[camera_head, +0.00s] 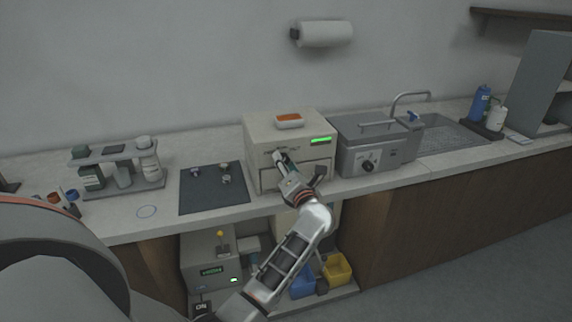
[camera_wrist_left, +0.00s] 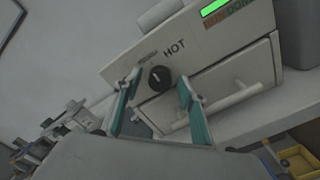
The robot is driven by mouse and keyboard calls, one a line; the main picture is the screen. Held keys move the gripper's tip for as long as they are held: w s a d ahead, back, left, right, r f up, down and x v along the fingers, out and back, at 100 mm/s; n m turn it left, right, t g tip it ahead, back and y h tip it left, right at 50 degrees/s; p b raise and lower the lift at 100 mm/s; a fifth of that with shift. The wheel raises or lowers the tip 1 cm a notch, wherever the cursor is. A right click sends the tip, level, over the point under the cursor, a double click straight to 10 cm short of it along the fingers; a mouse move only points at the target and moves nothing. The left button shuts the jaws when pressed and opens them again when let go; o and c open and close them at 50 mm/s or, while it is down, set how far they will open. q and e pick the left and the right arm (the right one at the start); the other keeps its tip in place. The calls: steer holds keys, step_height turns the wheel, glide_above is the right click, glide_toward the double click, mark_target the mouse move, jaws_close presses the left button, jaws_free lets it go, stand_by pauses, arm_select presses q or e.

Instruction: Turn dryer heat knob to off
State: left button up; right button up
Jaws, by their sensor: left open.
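The dryer (camera_head: 257,127) is a beige box on the counter with a lit green display and a drawer with a bar handle. In the left wrist view its front panel (camera_wrist_left: 232,47) shows a round black heat knob (camera_wrist_left: 159,79) with a pale mark, beside the word HOT. My left gripper (camera_head: 299,169) is in front of the dryer, its fingers spread. In the left wrist view the open left gripper (camera_wrist_left: 159,84) has one teal-padded finger on each side of the knob; I cannot tell whether either touches it. The knob is hidden in the head view. My right gripper is not in view.
A grey water bath (camera_head: 375,150) with its own dial stands close to the right of the dryer. A dark mat (camera_head: 212,200) with small parts lies to the left. An orange-topped dish (camera_head: 289,121) sits on the dryer. The drawer handle (camera_wrist_left: 235,97) juts out near the right finger.

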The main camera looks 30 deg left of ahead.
arm_select(q)
steer(key=c, duration=1.1)
